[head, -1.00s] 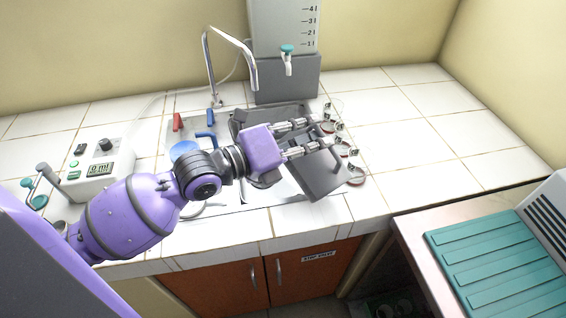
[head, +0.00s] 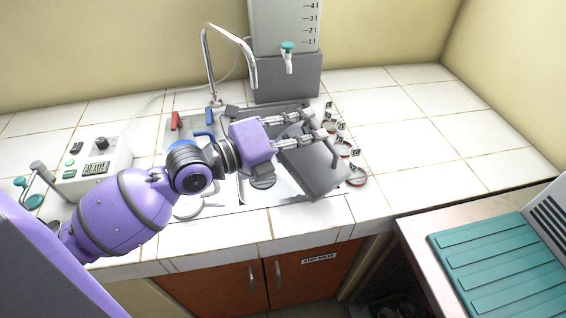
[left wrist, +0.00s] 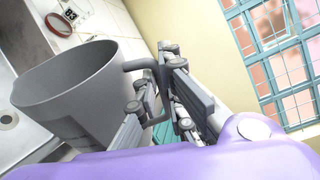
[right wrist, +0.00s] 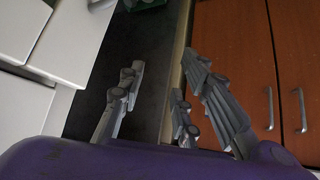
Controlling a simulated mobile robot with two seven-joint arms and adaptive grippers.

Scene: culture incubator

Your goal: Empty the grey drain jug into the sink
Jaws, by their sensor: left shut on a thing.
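The grey drain jug (left wrist: 95,95) is large in the left wrist view, tipped over with its wide mouth turned toward the sink side. My left gripper (head: 322,137) is over the right part of the sink area in the head view; it is shut on the jug's handle (left wrist: 143,66). The sink (left wrist: 22,145) shows beside the jug in the left wrist view. I cannot see whether liquid is flowing. My right gripper (right wrist: 157,95) is open and empty, facing the cupboard.
A curved tap (head: 208,60) stands behind the sink, and a grey tank with a teal spigot (head: 288,58) stands behind on the counter. Several small ringed items (head: 356,176) lie at right. A pump box (head: 95,170) is at left. The tiled counter (head: 440,130) at right is clear.

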